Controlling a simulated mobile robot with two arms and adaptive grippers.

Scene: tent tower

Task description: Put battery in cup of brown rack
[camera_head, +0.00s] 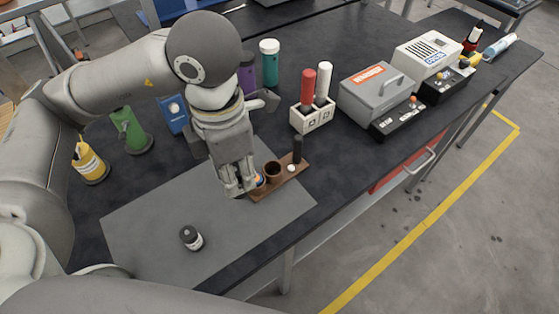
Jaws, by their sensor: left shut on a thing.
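The brown rack (262,193) lies on the grey mat. It carries an open brown cup (272,171), a small white piece (291,168) and an upright dark rod (297,149). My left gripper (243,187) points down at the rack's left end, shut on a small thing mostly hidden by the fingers. A small blue-and-orange part (260,181) shows beside the fingertips, left of the cup; I cannot tell whether it is the battery or whether it touches the rack. A small black-and-white cylinder (191,238) stands apart on the mat. My right gripper is out of view.
A white holder (312,120) with red and white tubes stands behind the rack. Green (131,131) and yellow (90,163) bottles stand at left. The mat's front part (240,245) is clear up to the table edge.

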